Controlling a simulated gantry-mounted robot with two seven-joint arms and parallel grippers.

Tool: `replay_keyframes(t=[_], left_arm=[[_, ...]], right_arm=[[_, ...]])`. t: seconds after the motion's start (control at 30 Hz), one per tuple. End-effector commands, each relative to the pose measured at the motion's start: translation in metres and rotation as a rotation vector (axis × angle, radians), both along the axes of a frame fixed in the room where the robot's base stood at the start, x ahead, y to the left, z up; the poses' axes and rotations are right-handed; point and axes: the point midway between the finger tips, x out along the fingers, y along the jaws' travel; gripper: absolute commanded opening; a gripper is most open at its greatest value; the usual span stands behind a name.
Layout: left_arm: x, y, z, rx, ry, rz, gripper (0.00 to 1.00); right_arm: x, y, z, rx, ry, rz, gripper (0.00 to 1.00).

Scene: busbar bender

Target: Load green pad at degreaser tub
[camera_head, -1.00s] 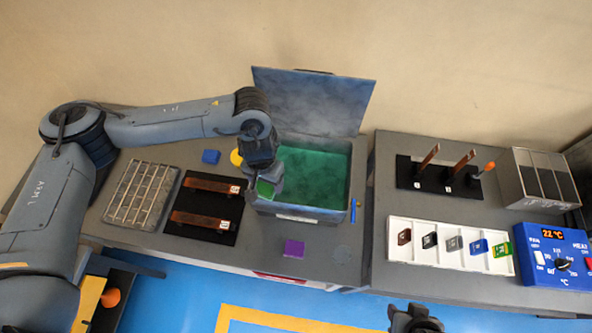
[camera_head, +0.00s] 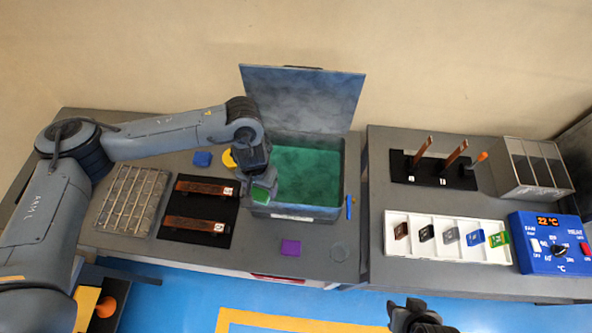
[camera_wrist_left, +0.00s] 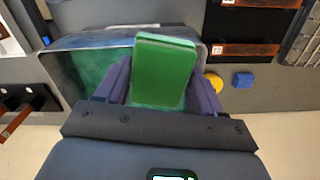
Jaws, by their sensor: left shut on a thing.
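The green pad (camera_wrist_left: 163,72) is held between the fingers of my left gripper (camera_wrist_left: 165,85), which is shut on it. In the head view my left gripper (camera_head: 264,188) holds the pad (camera_head: 260,194) at the left front corner of the degreaser tub. The tub (camera_head: 300,212) is an open grey box with green liquid (camera_head: 308,172) inside and its lid (camera_head: 303,95) raised at the back. In the left wrist view the tub rim (camera_wrist_left: 75,42) shows behind the pad. My right gripper (camera_head: 415,318) shows only partly at the bottom edge; its fingers are unclear.
Copper bars (camera_head: 195,223) on a black mat and a wire rack (camera_head: 132,200) are left. A white tray (camera_head: 447,257) stands on the right bench.

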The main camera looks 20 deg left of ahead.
Motion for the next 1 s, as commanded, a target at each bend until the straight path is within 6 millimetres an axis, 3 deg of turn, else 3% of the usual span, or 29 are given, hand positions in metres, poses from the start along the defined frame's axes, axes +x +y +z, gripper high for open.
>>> replay_keyframes(t=[0.5,1.0], left_arm=[[0.000,0.000,-0.042,-0.001,0.001,0.000,0.43],[0.000,0.000,-0.049,0.000,0.000,0.000,0.43]], right_arm=[[0.001,0.002,-0.016,0.007,-0.001,-0.005,0.43],[0.001,0.002,-0.018,0.010,-0.002,-0.006,0.43]])
